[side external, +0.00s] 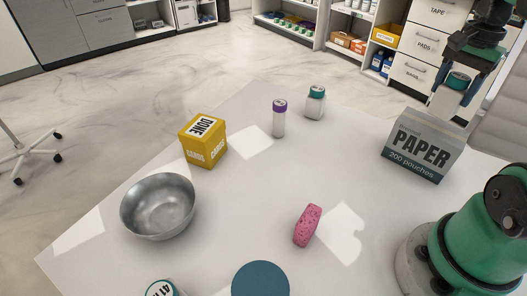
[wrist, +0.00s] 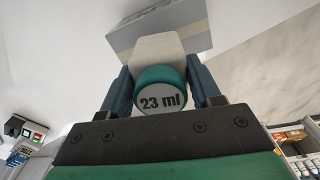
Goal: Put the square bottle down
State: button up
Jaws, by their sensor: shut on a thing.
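My gripper (side external: 460,76) is at the upper right of the side view, shut on a square bottle (side external: 446,101) with a pale body and a teal cap. The held bottle is seen above and behind the grey PAPER box in that view, tilted a little. In the wrist view the bottle (wrist: 160,85) sits between the two fingers (wrist: 160,95), its cap reading "23 ml" towards the camera. A second white bottle with a teal cap (side external: 315,104) stands upright at the back of the table.
The grey PAPER box (side external: 422,148) stands at the right; it also shows in the wrist view (wrist: 165,28). A purple-capped vial (side external: 279,120), yellow card box (side external: 203,141), metal bowl (side external: 158,207), pink block (side external: 307,226) and blue disc (side external: 260,280) are spread around. The table centre (side external: 235,205) is clear.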

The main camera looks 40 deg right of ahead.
jog(key=shift+f, duration=1.3)
jog(key=shift+f, duration=0.15)
jog(key=o, duration=1.2)
jog(key=shift+o, duration=0.2)
notch_tip(320, 180, up, 12)
jog(key=shift+f, duration=0.1)
jog(key=shift+w+a, duration=0.15)
jog(key=shift+w, duration=0.1)
jog(key=w+a+f+n+t, duration=0.3)
jog(key=w+a+f+n, duration=0.1)
jog(key=a+n, duration=0.5)
jog(key=w+a+f+n+t, duration=0.4)
jog(key=a+f+n, duration=0.3)
jog(key=a+n, duration=0.2)
jog(key=shift+w+a+f, duration=0.2)
jog(key=shift+w+a, duration=0.2)
jog(key=shift+a, duration=0.15)
